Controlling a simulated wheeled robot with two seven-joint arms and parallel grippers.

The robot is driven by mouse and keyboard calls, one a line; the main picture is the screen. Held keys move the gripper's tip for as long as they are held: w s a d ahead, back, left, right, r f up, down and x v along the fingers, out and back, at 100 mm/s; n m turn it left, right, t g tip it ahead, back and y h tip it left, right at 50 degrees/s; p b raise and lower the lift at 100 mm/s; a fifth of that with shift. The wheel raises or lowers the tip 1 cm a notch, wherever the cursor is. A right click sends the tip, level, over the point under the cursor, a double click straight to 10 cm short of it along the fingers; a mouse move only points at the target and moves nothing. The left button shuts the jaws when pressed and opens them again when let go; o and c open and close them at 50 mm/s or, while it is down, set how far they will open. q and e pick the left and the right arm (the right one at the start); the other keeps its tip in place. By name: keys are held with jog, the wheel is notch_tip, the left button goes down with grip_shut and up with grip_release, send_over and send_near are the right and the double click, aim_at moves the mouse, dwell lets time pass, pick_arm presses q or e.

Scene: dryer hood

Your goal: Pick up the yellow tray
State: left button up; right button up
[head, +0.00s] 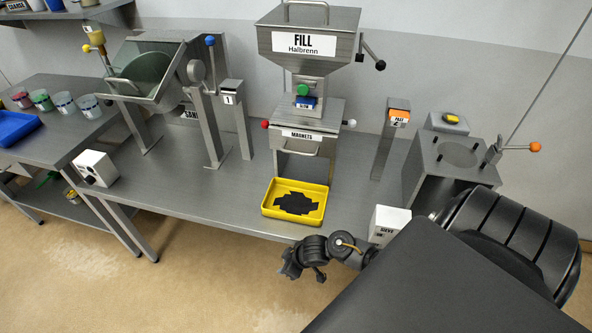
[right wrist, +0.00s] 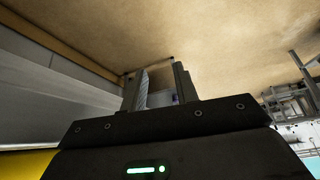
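The yellow tray (head: 291,218) sits on the grey metal bench below the magnets unit. A dark, irregular patch of material lies on its floor. My right gripper (head: 288,268) is in front of the bench edge, lower in the picture than the tray and apart from it. In the right wrist view its two fingers (right wrist: 158,88) stand apart with a gap between them and nothing clearly held. A yellow surface (right wrist: 25,164) shows at the lower left of that view; I cannot tell whether it is the tray. My left gripper is not in view.
The fill hopper (head: 308,45) and magnets unit (head: 309,134) stand behind the tray. A white labelled box (head: 389,224) is right of it, near my right arm. A metal drum housing (head: 455,165) stands further right.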

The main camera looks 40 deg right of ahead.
aim_at(291, 215)
jog(key=w+d+r+n, duration=0.2)
jog(key=w+r, duration=0.3)
jog(key=r, duration=0.6)
jog(key=shift+g, duration=0.8)
jog(key=d+r, duration=0.2)
jog(key=d, duration=0.1)
jog(key=w+d+r, duration=0.1)
jog(key=d+r, duration=0.2)
jog(key=d, duration=0.1)
jog(key=d+r, duration=0.2)
jog(key=d, duration=0.1)
jog(key=shift+w+d+r+p, duration=0.15)
jog(key=shift+w+r+p, duration=0.05)
jog(key=shift+r+p, duration=0.1)
jog(key=shift+s+x, duration=0.2)
jog(key=shift+x, duration=4.9)
jog(key=shift+d+f, duration=0.1)
grip_shut()
